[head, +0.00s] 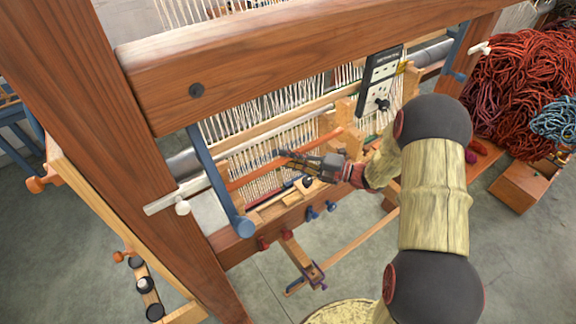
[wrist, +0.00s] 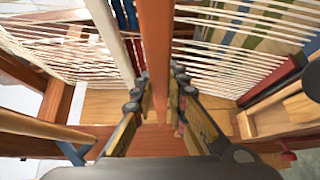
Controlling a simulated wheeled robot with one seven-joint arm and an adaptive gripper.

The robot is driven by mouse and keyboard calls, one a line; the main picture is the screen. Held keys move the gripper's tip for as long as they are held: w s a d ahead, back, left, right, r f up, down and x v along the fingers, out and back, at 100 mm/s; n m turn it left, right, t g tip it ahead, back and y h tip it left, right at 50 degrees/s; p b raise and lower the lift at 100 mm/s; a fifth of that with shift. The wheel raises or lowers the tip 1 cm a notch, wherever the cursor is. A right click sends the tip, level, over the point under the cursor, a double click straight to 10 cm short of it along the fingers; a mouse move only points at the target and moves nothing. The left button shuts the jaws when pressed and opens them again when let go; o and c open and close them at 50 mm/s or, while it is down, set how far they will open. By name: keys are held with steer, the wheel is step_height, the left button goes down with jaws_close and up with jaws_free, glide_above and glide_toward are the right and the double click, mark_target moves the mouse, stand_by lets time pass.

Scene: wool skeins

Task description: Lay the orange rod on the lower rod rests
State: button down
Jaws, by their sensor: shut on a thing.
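The orange rod (head: 258,175) runs slantwise across the loom's front, below a pale rod (head: 285,130). My gripper (head: 284,156) is shut on the rod near its middle. In the wrist view the orange rod (wrist: 155,45) passes between the two fingers (wrist: 160,92), with the pale rod (wrist: 112,40) to its left. Wooden blocks that look like rod rests stand near the rod's right end (head: 352,142) and left end (head: 222,172). I cannot tell whether the rod touches them. Part of the rod is hidden by my gripper.
A thick wooden beam (head: 300,55) crosses above my gripper, and a blue lever (head: 215,180) slants down at the left. White warp threads (head: 255,118) hang behind. A dark control panel (head: 380,75) is at upper right. Red wool (head: 520,85) lies far right.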

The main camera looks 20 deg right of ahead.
steer(key=shift+f, duration=1.7)
steer(key=shift+f+b, duration=0.1)
steer(key=shift+b, duration=0.25)
steer(key=shift+f, duration=0.15)
steer(key=c, duration=1.9)
jaws_free()
steer(key=shift+o, duration=0.5)
steer(key=shift+r, duration=0.2)
steer(key=v, duration=1.2)
steer(key=shift+p, duration=0.35)
